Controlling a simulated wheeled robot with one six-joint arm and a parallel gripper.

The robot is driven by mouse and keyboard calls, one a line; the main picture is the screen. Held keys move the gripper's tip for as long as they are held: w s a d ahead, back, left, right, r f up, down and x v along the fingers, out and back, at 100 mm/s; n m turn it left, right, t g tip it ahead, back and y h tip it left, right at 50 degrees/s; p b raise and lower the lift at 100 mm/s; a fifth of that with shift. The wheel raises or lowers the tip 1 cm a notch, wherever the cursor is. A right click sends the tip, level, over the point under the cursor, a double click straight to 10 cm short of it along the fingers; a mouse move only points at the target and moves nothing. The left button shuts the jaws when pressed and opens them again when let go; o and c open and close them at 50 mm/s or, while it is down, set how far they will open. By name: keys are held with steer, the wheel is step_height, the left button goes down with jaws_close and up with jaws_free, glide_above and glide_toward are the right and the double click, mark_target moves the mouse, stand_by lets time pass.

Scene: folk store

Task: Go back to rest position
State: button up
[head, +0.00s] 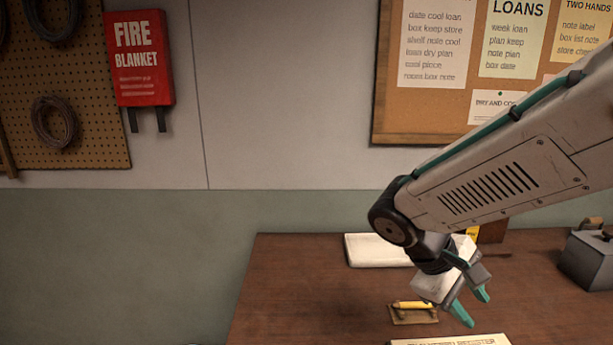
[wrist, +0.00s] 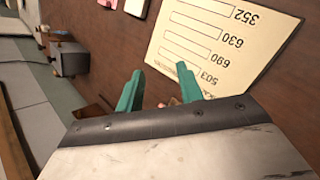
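My gripper (head: 473,306) hangs over the wooden table (head: 300,290) at the right of the head view, tilted down. Its two teal fingers also show in the wrist view (wrist: 158,88), apart with a gap between them. I see nothing held. A yellow pencil-like stick on a small wooden holder (head: 413,315) is left of the fingertips in the head view. In the wrist view a small tan bit shows low between the fingers, mostly hidden, and I cannot tell what it is.
A printed sheet with number rows (wrist: 212,40) lies on the table. A white slab (head: 375,250) is at the table's back, partly behind my arm. A grey box (head: 588,262) stands at the right. A corkboard (head: 390,125) and red fire-blanket box (head: 138,58) hang on the wall. The table's left part is clear.

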steer(key=s+r+m+t+y, duration=0.1)
steer(key=s+r+m+y, duration=0.1)
steer(key=s, duration=0.4)
steer(key=s+r+m+t+y, duration=0.1)
steer(key=s+r+m+y, duration=0.2)
steer(key=s, duration=0.4)
steer(key=shift+s+r+m+t+y, duration=0.25)
steer(key=shift+m+t+y, duration=0.25)
steer(key=shift+y, duration=0.8)
steer(key=shift+a, duration=0.1)
